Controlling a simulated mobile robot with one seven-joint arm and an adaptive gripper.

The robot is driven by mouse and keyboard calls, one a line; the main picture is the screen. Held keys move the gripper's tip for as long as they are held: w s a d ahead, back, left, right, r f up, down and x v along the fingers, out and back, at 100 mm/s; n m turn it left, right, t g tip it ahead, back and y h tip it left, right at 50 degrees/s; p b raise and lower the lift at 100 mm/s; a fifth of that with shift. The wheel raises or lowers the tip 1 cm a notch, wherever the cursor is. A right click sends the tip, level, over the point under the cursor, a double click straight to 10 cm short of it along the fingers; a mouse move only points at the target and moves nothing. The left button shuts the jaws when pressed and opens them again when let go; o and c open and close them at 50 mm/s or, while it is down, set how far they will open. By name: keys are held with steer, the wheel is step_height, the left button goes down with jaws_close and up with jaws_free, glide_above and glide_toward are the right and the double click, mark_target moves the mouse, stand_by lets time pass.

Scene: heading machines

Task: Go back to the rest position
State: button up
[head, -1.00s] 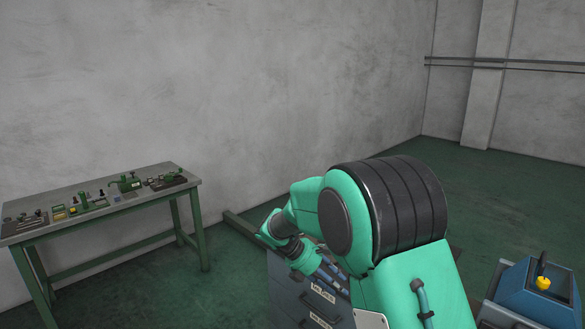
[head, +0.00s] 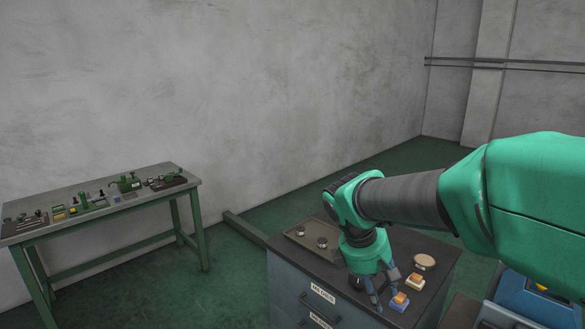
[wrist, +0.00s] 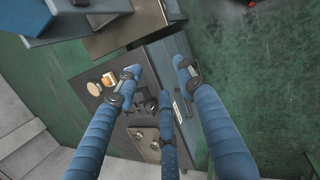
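My gripper (head: 377,288) hangs with its blue fingers pointing down over the front part of a dark-topped drawer cabinet (head: 285,241). In the wrist view its three fingers (wrist: 158,80) are spread apart with nothing between them, so it is open and empty. In the head view a small orange-and-blue block (head: 399,301) lies just right of the fingers. The height of the fingertips above the top is hard to judge.
On the cabinet top are a tray (head: 305,238) with two round pieces, another orange-and-white block (head: 415,281) and a round pale disc (head: 425,262). A workbench (head: 150,200) with tools stands at left. A blue machine (head: 530,290) is at lower right.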

steer(key=s+r+m+t+y, duration=0.2)
steer(key=s+m, duration=0.4)
steer(key=s, duration=0.5)
steer(key=s+r+m+t+y, duration=0.1)
steer(key=s+m, duration=0.5)
steer(key=s, duration=0.6)
steer(key=shift+d+r+m+t+y, duration=0.2)
steer(key=shift+r+m+t+y, duration=0.2)
steer(key=shift+t+y, duration=0.25)
